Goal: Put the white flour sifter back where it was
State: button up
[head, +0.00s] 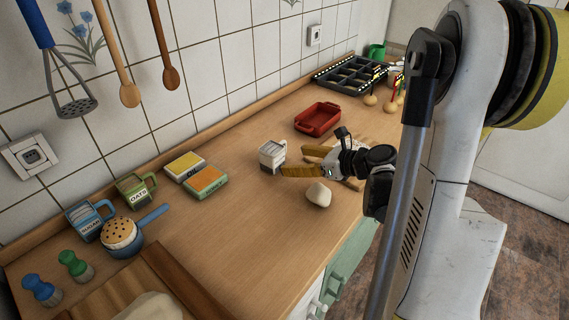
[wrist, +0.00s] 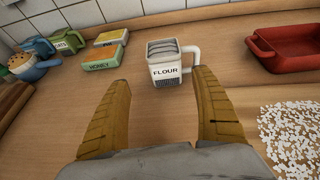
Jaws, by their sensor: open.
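The white flour sifter (head: 271,157) stands upright on the wooden counter (head: 232,210), short of the tiled wall. In the wrist view the sifter (wrist: 165,66) shows its FLOUR label and a white handle on its right side. My gripper (head: 299,161) is open, with its two yellow fingers pointing toward the sifter. In the wrist view the sifter is ahead of the open fingertips (wrist: 160,80), roughly between their lines. The fingers look empty.
Blue sugar (head: 90,219) and green oats (head: 136,190) containers stand at left, beside oil (head: 185,166) and honey (head: 206,182) boxes. A red dish (head: 317,119) lies behind my gripper. White bits (wrist: 290,135) lie at right in the wrist view. A pale lump (head: 318,194) sits near the front.

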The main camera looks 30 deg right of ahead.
jog(key=s+a+r+n+g+h, duration=0.1)
jog(key=s+a+r+n+g, duration=0.1)
jog(key=s+a+n, duration=0.4)
jog(key=s+a+r+n+g+h, duration=0.1)
jog(key=a+r+n+g, duration=0.1)
jog(key=a+n, duration=0.6)
jog(key=s+a+r+n+h, duration=0.2)
jog(key=s+n+h, duration=0.1)
jog(key=s+n, duration=0.8)
jog(key=n, duration=0.5)
jog(key=shift+s+r+n+g+h, duration=0.15)
jog(key=shift+s+n+g+h, duration=0.15)
jog(key=shift+s+g+h, duration=0.1)
jog(key=shift+w, duration=0.1)
